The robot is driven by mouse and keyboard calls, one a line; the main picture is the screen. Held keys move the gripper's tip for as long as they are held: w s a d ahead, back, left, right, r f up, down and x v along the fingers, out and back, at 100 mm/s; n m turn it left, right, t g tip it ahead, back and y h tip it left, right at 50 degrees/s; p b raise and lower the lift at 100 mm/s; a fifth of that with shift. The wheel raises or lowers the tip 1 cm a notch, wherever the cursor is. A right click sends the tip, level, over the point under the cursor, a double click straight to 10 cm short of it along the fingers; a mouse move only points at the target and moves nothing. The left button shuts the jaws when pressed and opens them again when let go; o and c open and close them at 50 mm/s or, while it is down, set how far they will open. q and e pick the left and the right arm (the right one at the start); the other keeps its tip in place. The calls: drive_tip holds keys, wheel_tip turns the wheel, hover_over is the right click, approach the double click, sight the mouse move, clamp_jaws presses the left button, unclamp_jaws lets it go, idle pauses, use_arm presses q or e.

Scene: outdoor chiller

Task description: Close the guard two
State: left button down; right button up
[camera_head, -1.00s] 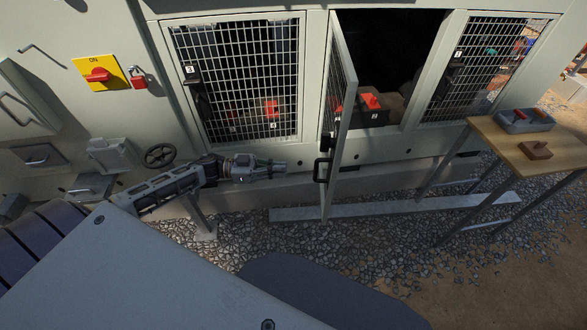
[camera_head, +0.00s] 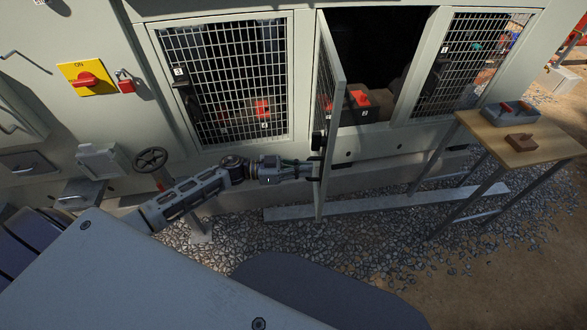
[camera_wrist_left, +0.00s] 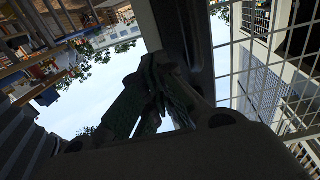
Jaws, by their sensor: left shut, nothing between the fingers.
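The open mesh guard (camera_head: 327,90) in the middle stands swung out toward me, seen nearly edge-on, with its opening uncovered to the right. I take it as guard two, though no number on it is readable. My left gripper (camera_head: 312,169) is shut and empty at the lower part of the guard's free edge, where it partly hides the handle. Whether it touches cannot be told. In the left wrist view the closed fingers (camera_wrist_left: 158,92) are close to a dark upright bar, with the guard's mesh (camera_wrist_left: 262,75) to the right. My right gripper is not in view.
A closed mesh guard (camera_head: 225,80) marked 3 is on the left, another (camera_head: 468,65) on the right. A red-topped box (camera_head: 362,108) sits inside the opening. A wooden table (camera_head: 530,150) stands at the right. A handwheel (camera_head: 150,158) is near my left arm.

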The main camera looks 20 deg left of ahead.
sight(324, 169)
use_arm(q)
drive_tip(key=shift+x, duration=1.6)
